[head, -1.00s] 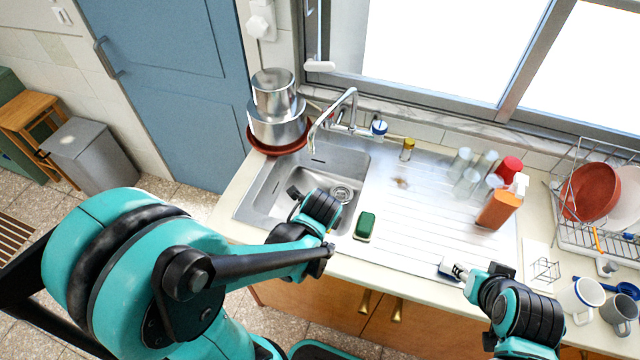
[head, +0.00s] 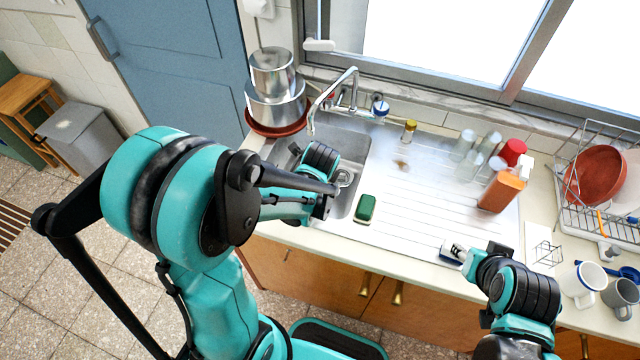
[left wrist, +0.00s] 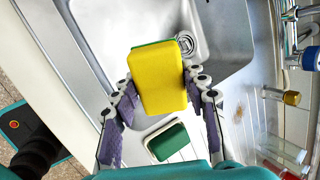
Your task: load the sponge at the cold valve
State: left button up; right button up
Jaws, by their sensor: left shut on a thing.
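My left gripper (left wrist: 160,100) is shut on a yellow sponge with a green side (left wrist: 158,75), held above the sink in the left wrist view. In the head view the left gripper (head: 297,150) is over the sink's left part, and the held sponge is hidden. The blue-marked cold valve (head: 380,108) stands behind the sink, right of the faucet; a blue knob (left wrist: 310,58) shows at the right in the left wrist view. My right gripper (head: 460,255) is low at the counter's front, by a small blue and white thing; its jaws are unclear.
A second green sponge (head: 365,209) lies on the sink's right edge. The faucet (head: 335,95) arches over the sink (head: 355,150). Stacked pots (head: 275,95) stand left of it. Glasses, an orange spray bottle (head: 502,192) and a dish rack (head: 600,235) are right. The middle drainboard is mostly clear.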

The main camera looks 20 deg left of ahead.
pick_arm(q)
jog(key=w+a+f+b, duration=0.1)
jog(key=w+a, duration=0.1)
jog(key=w, duration=0.4)
jog(key=shift+a+f+b, duration=0.2)
jog(key=shift+a+b, duration=0.05)
jog(key=shift+b, duration=0.05)
